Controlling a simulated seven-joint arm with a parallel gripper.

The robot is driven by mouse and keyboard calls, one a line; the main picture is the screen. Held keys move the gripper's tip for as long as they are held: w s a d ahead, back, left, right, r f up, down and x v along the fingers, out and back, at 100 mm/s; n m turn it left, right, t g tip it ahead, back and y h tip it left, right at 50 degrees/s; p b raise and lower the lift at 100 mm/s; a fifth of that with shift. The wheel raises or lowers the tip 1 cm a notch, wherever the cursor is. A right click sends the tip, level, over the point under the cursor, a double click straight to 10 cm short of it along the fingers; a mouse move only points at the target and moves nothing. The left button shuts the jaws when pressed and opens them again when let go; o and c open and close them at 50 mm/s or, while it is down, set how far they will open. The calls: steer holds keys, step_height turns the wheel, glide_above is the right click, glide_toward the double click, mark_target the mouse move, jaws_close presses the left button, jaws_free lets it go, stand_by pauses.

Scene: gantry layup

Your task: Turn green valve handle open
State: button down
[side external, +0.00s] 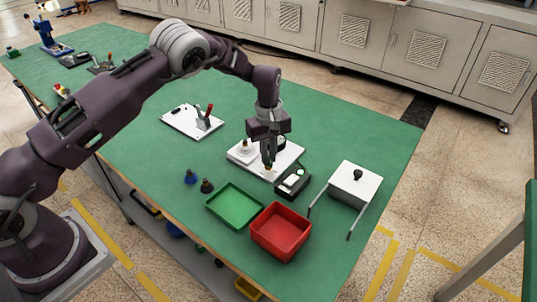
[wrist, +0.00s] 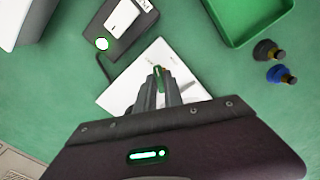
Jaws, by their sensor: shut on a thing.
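The green valve handle (wrist: 159,80) shows as a small green strip between my fingertips in the wrist view. My gripper (wrist: 160,92) points down and is shut on it. In the side external view my gripper (side external: 268,166) is low over the front part of a white board (side external: 240,158) on the green table. The handle is mostly hidden there by the fingers; a small brass-coloured bit shows at the tips. I cannot tell the handle's angle. The white board also shows in the wrist view (wrist: 122,97), partly covered by my gripper.
A black box (side external: 292,182) with a cable stands close beside the board. A green tray (side external: 234,205), a red bin (side external: 281,231) and a white box with a black knob (side external: 355,185) are nearby. Blue (side external: 190,177) and dark (side external: 207,186) small parts stand left of the tray.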

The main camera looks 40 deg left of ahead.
steer(key=m, duration=0.6)
steer(key=shift+m, duration=0.3)
steer(key=m, duration=0.5)
steer(key=shift+r, duration=0.1)
steer(key=shift+m, duration=0.4)
steer(key=c, duration=1.5)
jaws_free()
steer(key=shift+o, duration=0.2)
step_height(320, 180, up, 7)
